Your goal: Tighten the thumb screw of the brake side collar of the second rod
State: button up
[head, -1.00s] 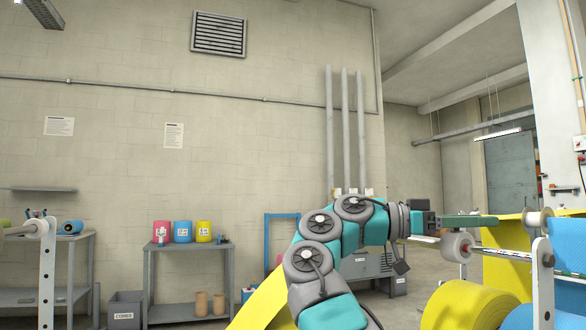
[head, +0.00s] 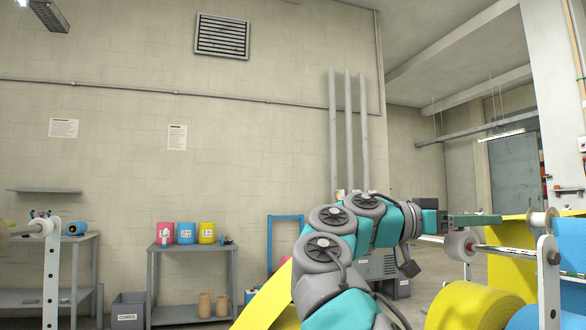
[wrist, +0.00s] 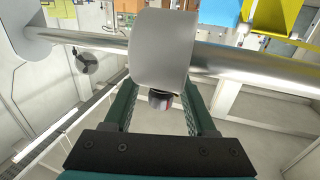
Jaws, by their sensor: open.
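A pale grey cylindrical collar (wrist: 162,48) sits around a shiny metal rod (wrist: 235,62) in the wrist view. A small dark thumb screw (wrist: 161,99) with a reddish mark sticks out of the collar's near side. My gripper (wrist: 160,106) is open, its two green fingers standing on either side of the screw with gaps, holding nothing. In the head view my gripper (head: 477,220) reaches the rod area at right, by a whitish roller-like piece (head: 460,245); the screw cannot be made out there. I cannot tell from these views which rod this is.
A grey rounded end piece (wrist: 28,38) is at the rod's left end. A yellow roll (head: 472,306), a blue roll (head: 568,252) and a white upright plate (head: 546,285) stand close at right. A shelf table (head: 190,252) with coloured tubs is at the back.

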jog(key=shift+t, duration=0.3)
jog(key=shift+w+a+r+n+t+y+b, duration=0.15)
jog(key=shift+n+t+y+b, duration=0.25)
jog(key=shift+n+t, duration=0.6)
jog(key=shift+w+f+n+t+y+b, duration=0.15)
jog(key=shift+n+t+y, duration=0.5)
jog(key=shift+t, duration=0.7)
jog(key=shift+w+a+r+n+t+y+b, duration=0.1)
jog(key=shift+w+r+n+t+y+b, duration=0.2)
jog(key=shift+n+t, duration=0.75)
jog(key=shift+f+n+t+y, duration=0.2)
jog(key=shift+n+t+y, duration=0.15)
jog(key=shift+t, duration=0.25)
jog(key=w+b+v, duration=0.1)
jog(key=v, duration=0.7)
jog(key=w+a+r+n+t+y, duration=0.35)
jog(key=w+a+t+y, duration=0.35)
jog(key=a, duration=0.6)
jog(key=w+a+r+n+t+y, duration=0.1)
jog(key=a+r+n+y, duration=0.1)
jog(key=a, duration=0.4)
jog(key=w+a+r+n+t+y, duration=0.1)
jog(key=a+r+n+t+y, duration=0.1)
jog(key=a+r+y, duration=0.3)
jog(key=shift+a+r+y, duration=0.15)
jog(key=shift+a+y, duration=0.95)
jog(key=shift+a, duration=0.15)
